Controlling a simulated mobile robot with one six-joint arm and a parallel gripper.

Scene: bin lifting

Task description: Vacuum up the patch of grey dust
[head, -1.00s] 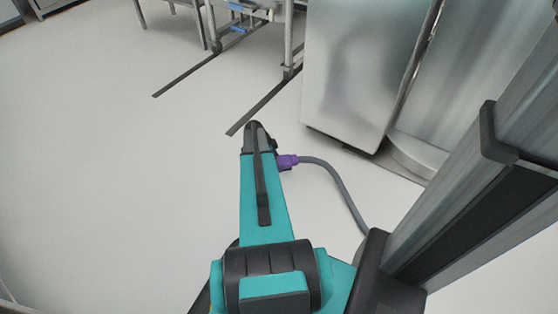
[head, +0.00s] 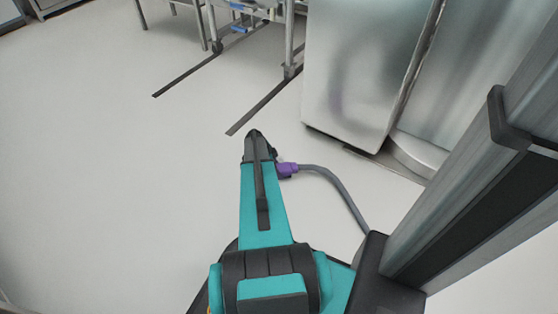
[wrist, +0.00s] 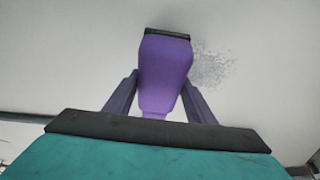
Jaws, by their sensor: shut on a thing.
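In the wrist view, my gripper (wrist: 160,108) is shut on a purple vacuum nozzle (wrist: 164,70), with one purple finger on each side of it. The nozzle has a dark strip along its far end. The patch of grey dust (wrist: 213,68) lies on the pale floor just right of the nozzle, speckled and partly beside its far end; I cannot tell whether the nozzle overlaps it. In the head view, a purple part of the nozzle (head: 287,170) shows beside my arm's end, with a grey hose (head: 335,182) running from it. The dust is not visible there.
A metal cabinet (head: 350,75) stands right of my arm's end. A metal-legged table (head: 245,30) with wheels stands ahead, and dark strips (head: 258,108) lie on the floor. The floor (head: 110,160) to the left is clear.

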